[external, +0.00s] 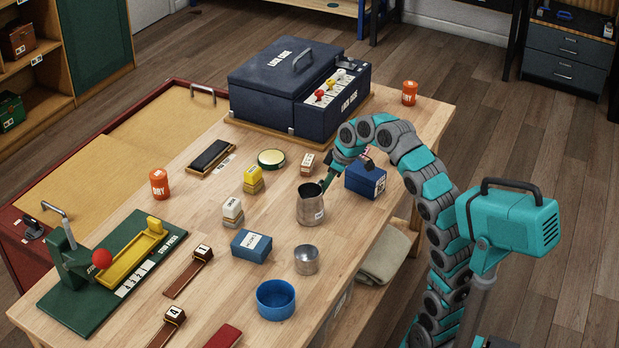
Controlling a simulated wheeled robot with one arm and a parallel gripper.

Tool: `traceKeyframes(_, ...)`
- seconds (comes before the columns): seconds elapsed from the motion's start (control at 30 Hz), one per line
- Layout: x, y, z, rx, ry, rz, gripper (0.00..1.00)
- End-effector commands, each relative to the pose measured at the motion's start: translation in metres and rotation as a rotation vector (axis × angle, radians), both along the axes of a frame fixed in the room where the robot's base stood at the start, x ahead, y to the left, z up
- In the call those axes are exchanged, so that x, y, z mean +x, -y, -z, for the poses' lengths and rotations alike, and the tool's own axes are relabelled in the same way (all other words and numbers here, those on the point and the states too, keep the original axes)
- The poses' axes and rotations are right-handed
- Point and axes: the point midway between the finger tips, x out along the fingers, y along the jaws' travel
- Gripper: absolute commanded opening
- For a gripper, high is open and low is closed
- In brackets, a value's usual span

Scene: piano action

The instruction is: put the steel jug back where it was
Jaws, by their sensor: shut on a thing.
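The steel jug (309,208) is a grey metal vessel with a small white label, upright at the middle right of the wooden table in the external view. My gripper (325,185) reaches it from the upper right and is shut on the jug at its rim or handle side. The fingertips are small and partly hidden by the jug and my wrist. I cannot tell whether the jug's base touches the table.
A steel cup (306,260), a blue bowl (275,300) and a blue box (251,246) stand in front of the jug. A dark blue box (365,180) is right of it. White blocks (232,211) stand left. A large navy case (285,85) is behind.

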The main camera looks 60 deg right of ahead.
Motion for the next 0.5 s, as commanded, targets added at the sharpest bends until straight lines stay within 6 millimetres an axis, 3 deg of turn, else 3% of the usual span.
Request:
traceKeyframes(0.27,-0.0001,-0.0005,0.0028,0.000,0.000,-0.001,0.00)
traceKeyframes(0.3,-0.0001,-0.0003,0.0026,0.000,0.000,-0.001,0.15)
traceKeyframes(0.5,-0.0002,-0.0003,0.0021,0.000,-0.001,0.000,0.38)
